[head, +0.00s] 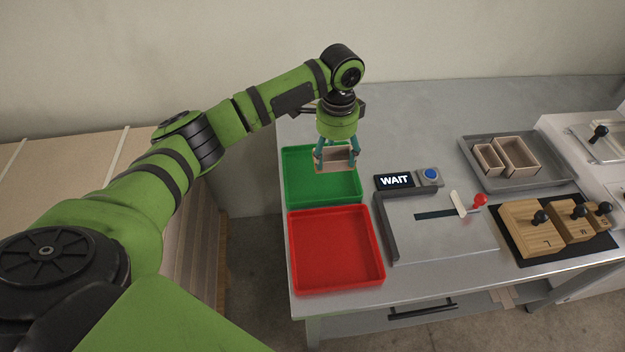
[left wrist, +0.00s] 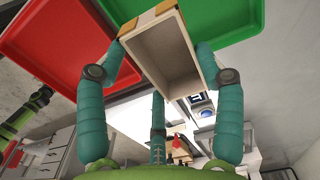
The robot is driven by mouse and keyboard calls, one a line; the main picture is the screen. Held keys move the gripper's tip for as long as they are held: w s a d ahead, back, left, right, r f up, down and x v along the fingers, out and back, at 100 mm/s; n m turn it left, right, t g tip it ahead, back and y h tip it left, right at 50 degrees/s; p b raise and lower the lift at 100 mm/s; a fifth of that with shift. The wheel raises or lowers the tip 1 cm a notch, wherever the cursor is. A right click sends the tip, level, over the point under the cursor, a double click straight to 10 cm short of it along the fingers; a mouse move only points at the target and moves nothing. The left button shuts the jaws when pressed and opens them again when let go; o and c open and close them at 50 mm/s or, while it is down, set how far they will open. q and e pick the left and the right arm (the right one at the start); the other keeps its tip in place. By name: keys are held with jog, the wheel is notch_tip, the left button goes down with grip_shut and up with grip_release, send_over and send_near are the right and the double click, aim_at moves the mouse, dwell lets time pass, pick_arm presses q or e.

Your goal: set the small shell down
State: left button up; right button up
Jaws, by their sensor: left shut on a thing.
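My left gripper (head: 337,150) points down over the green tray (head: 293,187) and is shut on an open box shell (head: 335,163). In the left wrist view, the gripper's teal fingers are around the shell (left wrist: 165,60), which has pale walls, a hollow inside and tan strips at its edge. The green tray (left wrist: 215,22) shows behind it. I cannot tell whether the shell touches the tray floor. Two other open shells, a smaller one (head: 488,160) and a larger one (head: 518,158), stand in the grey tray (head: 555,183). My right gripper is not in view.
The red tray (head: 335,250) in front of the green one is empty. To the right are a WAIT display (head: 394,181), a blue button (head: 431,174), a grey fixture (head: 440,240) with a red-knobbed lever (head: 479,200), and wooden blocks with black knobs (head: 535,228).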

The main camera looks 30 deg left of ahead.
pick_arm(q)
jog(key=s+a+f, duration=0.1)
jog(key=s+f+p, duration=0.1)
jog(key=s, duration=0.1)
jog(key=s+a, duration=0.1)
jog(key=shift+s+a+f, duration=0.3)
jog(key=shift+s+f, duration=0.1)
jog(key=shift+s+a+f+p, duration=0.15)
jog(key=shift+s+f+p, duration=0.15)
jog(key=shift+s+f, duration=0.15)
notch_tip(320, 180, down, 3)
jog(key=shift+f+p, duration=0.15)
jog(key=shift+p, duration=0.2)
jog(key=shift+w+f, duration=0.1)
jog(key=shift+f, duration=0.2)
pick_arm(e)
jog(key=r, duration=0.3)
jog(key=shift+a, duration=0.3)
pick_arm(q)
jog(key=shift+f, duration=0.15)
jog(key=o, duration=1)
jog(key=shift+c, duration=0.2)
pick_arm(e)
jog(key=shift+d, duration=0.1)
